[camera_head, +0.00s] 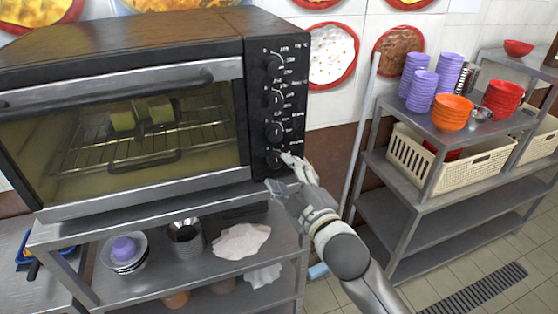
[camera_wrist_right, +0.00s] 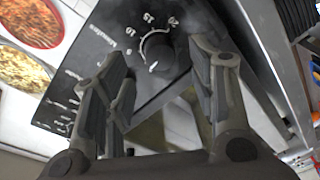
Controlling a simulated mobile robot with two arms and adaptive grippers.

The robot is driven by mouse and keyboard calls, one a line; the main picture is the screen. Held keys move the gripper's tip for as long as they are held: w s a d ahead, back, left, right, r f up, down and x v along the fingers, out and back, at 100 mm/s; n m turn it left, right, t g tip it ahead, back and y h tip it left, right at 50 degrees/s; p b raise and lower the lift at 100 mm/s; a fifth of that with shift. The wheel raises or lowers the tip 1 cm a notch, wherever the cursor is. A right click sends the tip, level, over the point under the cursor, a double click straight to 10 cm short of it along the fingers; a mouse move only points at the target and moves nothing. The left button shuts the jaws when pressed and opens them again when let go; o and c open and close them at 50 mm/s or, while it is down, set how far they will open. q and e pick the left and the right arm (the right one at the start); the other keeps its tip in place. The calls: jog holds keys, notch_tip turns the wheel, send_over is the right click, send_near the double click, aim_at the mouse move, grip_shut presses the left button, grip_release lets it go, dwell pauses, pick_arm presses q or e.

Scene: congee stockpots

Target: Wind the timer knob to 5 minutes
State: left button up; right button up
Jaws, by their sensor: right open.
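A black toaster oven (camera_head: 130,108) stands on a metal shelf unit, with a vertical column of dark knobs on its right panel. The timer knob (camera_head: 273,158) is the lowest one. In the right wrist view the timer knob (camera_wrist_right: 157,52) has a white minute scale around it, and its light mark points toward the lower left. My right gripper (camera_head: 282,172) is open at the lower panel, close to this knob. In the right wrist view its fingers lie on either side of the knob; contact is not clear. My left gripper is out of view.
The oven's glass door is shut, with two greenish pieces (camera_head: 160,112) on the rack inside. Below, the metal shelf (camera_head: 190,262) holds bowls, a steel pot and a cloth (camera_head: 241,241). At right, another shelf unit (camera_head: 400,212) carries stacked bowls and baskets.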

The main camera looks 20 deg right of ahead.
aim_at(277, 164)
jog(key=shift+w+a+p, duration=0.15)
jog(key=shift+w+p, duration=0.1)
jog(key=shift+w, duration=0.7)
jog(key=shift+w+a+p, duration=0.1)
jog(key=shift+w+p, duration=0.15)
jog(key=shift+w, duration=0.65)
jog(key=c, duration=1)
jog(key=shift+m, duration=0.4)
jog(key=m, duration=0.3)
jog(key=shift+m, duration=0.4)
jog(key=shift+f+m+t, duration=0.1)
jog(key=shift+m+t, duration=0.3)
jog(key=shift+m, duration=1.5)
jog(key=shift+p, duration=0.3)
